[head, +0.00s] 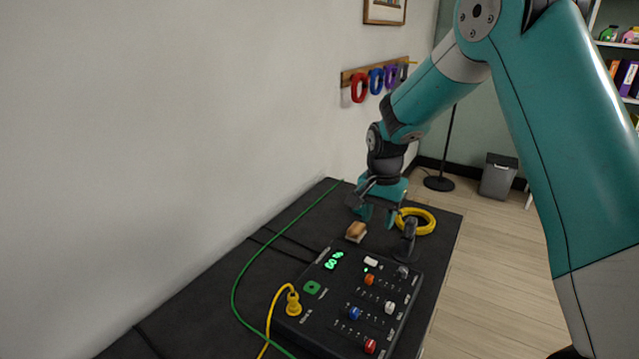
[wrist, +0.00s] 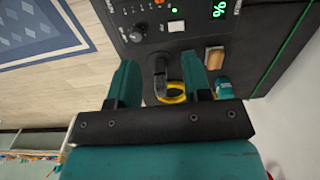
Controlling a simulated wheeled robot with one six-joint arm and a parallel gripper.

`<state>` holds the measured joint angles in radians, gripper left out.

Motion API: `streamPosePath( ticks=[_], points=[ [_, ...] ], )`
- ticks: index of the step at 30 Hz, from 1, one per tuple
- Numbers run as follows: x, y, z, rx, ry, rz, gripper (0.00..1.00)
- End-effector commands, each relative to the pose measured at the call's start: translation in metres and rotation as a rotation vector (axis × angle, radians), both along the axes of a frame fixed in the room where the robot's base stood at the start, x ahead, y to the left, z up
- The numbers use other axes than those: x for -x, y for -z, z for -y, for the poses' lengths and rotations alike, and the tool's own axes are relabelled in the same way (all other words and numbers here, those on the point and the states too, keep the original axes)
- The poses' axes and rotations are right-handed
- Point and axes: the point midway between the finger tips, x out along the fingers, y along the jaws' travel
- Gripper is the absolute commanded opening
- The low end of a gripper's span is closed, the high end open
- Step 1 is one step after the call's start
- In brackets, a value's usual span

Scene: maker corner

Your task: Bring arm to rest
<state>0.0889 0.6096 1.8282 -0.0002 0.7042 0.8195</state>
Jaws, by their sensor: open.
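My gripper (head: 377,214) hangs over the far part of the dark table, pointing down, with its teal fingers apart. In the wrist view my gripper (wrist: 166,80) is open, and nothing is held between the fingers. Below and between them a dark upright piece (wrist: 160,70) shows, with part of a yellow coil (wrist: 175,97) beyond it. In the head view the dark upright piece (head: 407,240) stands near the control box, apart from the fingers as far as I can tell. My arm reaches in from the right.
A black control box (head: 338,318) with knobs sits on the table (head: 222,292). A yellow cable plugs into it; a green cable (head: 240,273) runs along the left. A small wood-topped block (head: 356,232) and the yellow coil (head: 428,221) lie near my gripper. Wall at left; coloured rings (head: 376,80) hang on it.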

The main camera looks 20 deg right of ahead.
Motion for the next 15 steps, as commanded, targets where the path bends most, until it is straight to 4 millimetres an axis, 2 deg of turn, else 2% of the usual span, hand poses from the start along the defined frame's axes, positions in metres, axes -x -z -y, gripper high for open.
streamPosePath(
  ticks=[5,8,11,14,15],
  points=[
    [0.005,-0.008,-0.008,-0.009,-0.043,0.007,0.45],
    [0.022,-0.033,-0.034,-0.039,-0.179,0.029,0.45],
    [0.057,-0.068,-0.074,-0.09,-0.414,0.067,0.45],
    [0.11,-0.1,-0.115,-0.146,-0.697,0.114,0.45],
    [0.132,-0.11,-0.129,-0.167,-0.81,0.134,0.45]
  ],
)
